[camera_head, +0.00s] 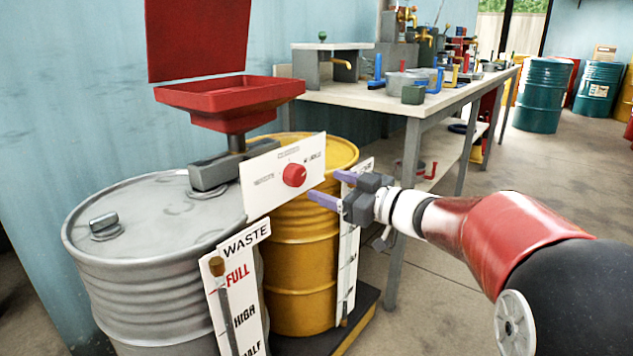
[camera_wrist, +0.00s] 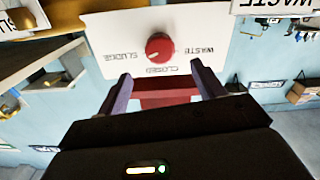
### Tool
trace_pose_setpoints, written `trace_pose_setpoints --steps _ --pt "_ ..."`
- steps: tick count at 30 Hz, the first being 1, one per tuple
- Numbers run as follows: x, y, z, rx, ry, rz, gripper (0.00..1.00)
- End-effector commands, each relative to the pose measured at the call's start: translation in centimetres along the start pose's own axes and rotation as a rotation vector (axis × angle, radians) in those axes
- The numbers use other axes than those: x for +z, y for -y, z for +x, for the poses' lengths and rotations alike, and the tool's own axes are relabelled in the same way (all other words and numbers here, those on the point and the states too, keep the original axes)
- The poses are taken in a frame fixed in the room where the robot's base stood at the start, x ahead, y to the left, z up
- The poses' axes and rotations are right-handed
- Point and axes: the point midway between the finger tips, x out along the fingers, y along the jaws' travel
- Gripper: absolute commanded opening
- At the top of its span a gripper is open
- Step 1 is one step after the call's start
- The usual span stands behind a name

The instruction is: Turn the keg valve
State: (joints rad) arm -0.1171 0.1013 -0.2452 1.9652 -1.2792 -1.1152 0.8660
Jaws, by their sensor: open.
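A round red valve knob (camera_head: 294,175) sits on a white panel (camera_head: 262,192) above the drums. In the wrist view the knob (camera_wrist: 159,47) is just beyond my fingertips, roughly centred between them. The panel's words SLUDGE, CLOSED and WASTE appear upside down there. A pale mark on the knob points down-left, toward the side between SLUDGE and CLOSED. My gripper (camera_head: 332,187) is open and empty, a short way right of the knob and facing the panel. It also shows in the wrist view (camera_wrist: 160,76), its fingers apart and not visibly touching the knob.
A grey drum (camera_head: 140,235) labelled WASTE and a yellow drum (camera_head: 300,255) stand below the panel. A red funnel (camera_head: 230,98) with a raised lid rises behind it. A cluttered workbench (camera_head: 385,101) stands behind. Floor to the right is open.

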Motion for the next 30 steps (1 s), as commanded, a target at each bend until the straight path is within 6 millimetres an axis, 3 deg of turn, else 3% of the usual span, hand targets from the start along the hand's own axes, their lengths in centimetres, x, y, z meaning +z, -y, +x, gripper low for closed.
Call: trace_pose_setpoints --steps 13,25,30 --pt "-0.1 0.1 6.5 -0.002 -0.002 -0.001 0.68" --pt "-0.1 0.0 7.4 0.001 -0.002 -0.001 0.68" --pt "-0.1 0.0 7.4 0.001 -0.002 -0.001 0.47"
